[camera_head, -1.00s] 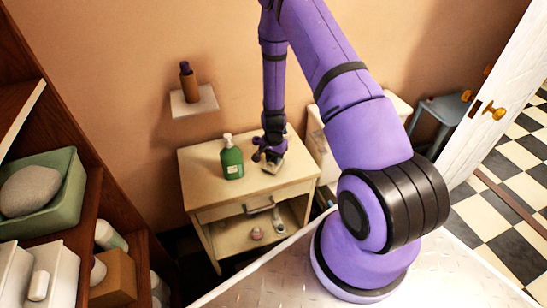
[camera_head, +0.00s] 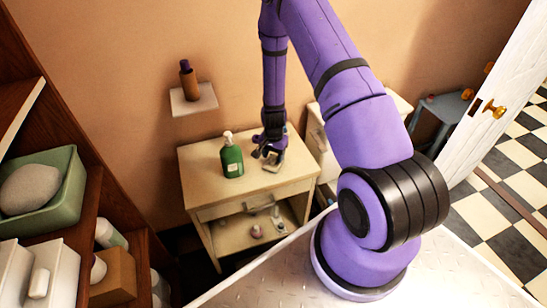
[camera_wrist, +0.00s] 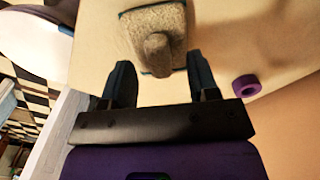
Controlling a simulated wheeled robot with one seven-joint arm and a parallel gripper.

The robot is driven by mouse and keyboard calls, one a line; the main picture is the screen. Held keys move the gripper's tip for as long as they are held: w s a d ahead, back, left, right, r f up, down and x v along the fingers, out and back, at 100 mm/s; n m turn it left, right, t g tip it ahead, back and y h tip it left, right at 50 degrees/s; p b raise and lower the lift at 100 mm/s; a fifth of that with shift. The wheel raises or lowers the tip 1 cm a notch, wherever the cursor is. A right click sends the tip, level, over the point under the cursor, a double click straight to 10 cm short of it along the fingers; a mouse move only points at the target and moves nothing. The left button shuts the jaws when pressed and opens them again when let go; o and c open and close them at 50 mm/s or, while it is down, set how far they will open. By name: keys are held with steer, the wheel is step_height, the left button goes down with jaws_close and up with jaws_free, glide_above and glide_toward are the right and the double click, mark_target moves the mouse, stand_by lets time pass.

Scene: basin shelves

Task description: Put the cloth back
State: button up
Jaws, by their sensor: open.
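A small beige, rough-textured piece (camera_head: 274,162), which looks like the folded cloth, lies on top of the wooden cabinet. In the wrist view this piece (camera_wrist: 150,28) has a dark edge and a rounded lump in its middle. My gripper (camera_head: 268,152) is over the cabinet top beside it. In the wrist view my gripper (camera_wrist: 160,68) is open, with the beige piece ahead of and between its fingertips. I cannot tell whether the fingers touch it.
A green pump bottle (camera_head: 232,157) stands left of my gripper on the cabinet top (camera_head: 200,165). A small purple round thing (camera_wrist: 246,86) is near the right finger. A wall shelf (camera_head: 193,101) holds a brown bottle. Dark shelves (camera_head: 95,205) stand at left.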

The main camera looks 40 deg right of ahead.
step_height(320, 180, up, 9)
stand_by(0.4)
steer(key=shift+r, duration=0.15)
steer(key=s+a+r+n+t, duration=0.1)
steer(key=s+a+r+n, duration=0.15)
steer(key=r, duration=0.75)
steer(key=s+a+r+n+t, duration=0.1)
steer(key=a+r+n, duration=0.15)
steer(key=r, duration=0.75)
steer(key=s+a+r+n+t, duration=0.1)
steer(key=s+a+r, duration=0.15)
steer(key=r, duration=0.75)
steer(key=s+a+r+n+t, duration=0.1)
steer(key=s+a+r+n, duration=0.1)
steer(key=s+r, duration=0.5)
steer(key=s+a+r+n+t, duration=0.1)
steer(key=s+a+r+n, duration=0.2)
steer(key=s+r, duration=0.4)
steer(key=s+n, duration=0.1)
steer(key=s, duration=0.5)
steer(key=shift+s+a+r, duration=0.15)
steer(key=shift+s+a, duration=0.15)
steer(key=shift+a, duration=0.05)
